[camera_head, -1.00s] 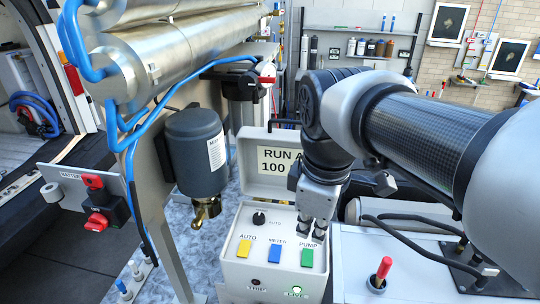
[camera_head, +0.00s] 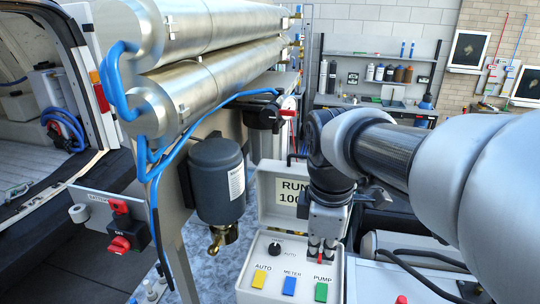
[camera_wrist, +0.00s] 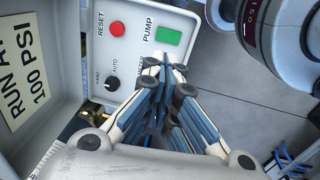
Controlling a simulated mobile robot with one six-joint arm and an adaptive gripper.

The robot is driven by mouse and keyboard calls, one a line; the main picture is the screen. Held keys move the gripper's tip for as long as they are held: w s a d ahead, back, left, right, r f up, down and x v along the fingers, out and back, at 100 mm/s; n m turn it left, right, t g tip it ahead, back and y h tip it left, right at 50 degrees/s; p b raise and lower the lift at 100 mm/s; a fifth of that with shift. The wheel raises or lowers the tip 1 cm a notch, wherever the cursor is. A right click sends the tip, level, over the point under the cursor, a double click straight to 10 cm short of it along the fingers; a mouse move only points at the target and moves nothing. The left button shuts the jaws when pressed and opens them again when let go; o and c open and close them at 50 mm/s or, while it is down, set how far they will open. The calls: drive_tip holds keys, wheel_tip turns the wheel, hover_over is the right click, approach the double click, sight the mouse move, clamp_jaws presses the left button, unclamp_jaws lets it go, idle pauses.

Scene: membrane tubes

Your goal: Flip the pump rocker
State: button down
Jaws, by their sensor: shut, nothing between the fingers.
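The pump rocker (camera_head: 321,292) is a green rectangular switch under the PUMP label on the grey control box (camera_head: 244,288). It also shows in the wrist view (camera_wrist: 168,37), just beyond the fingertips. Which way it is tipped cannot be told. My gripper (camera_head: 322,256) points down over the panel, behind the pump rocker in the head view. In the wrist view my gripper (camera_wrist: 165,66) has its fingers shut together and empty. The fingertips appear close to the rocker but apart from it; their height above the panel is unclear. The METER label is partly hidden in the wrist view.
A yellow AUTO rocker (camera_head: 260,279) and a blue METER rocker (camera_head: 289,286) sit left of the green one. A black knob (camera_head: 274,248) and a red RESET button (camera_wrist: 117,30) are on the same panel. The raised lid (camera_head: 268,210) stands close behind my gripper.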

sight(314, 292)
drive_tip(key=f, duration=0.7)
drive_tip(key=w+f+b, duration=0.1)
drive_tip(key=f, duration=0.2)
drive_tip(key=shift+w+d+f, duration=0.1)
drive_tip(key=shift+d+f, duration=0.05)
drive_tip(key=shift+d, duration=0.05)
drive_tip(key=shift+w+d+f, duration=0.1)
drive_tip(key=shift+w+f, duration=0.05)
drive_tip(key=shift+f, duration=0.25)
drive_tip(key=shift+s, duration=0.2)
drive_tip(key=shift+s+a+r, duration=0.2)
drive_tip(key=shift+s+a, duration=0.1)
drive_tip(key=shift+s, duration=0.35)
drive_tip(key=shift+w, duration=0.15)
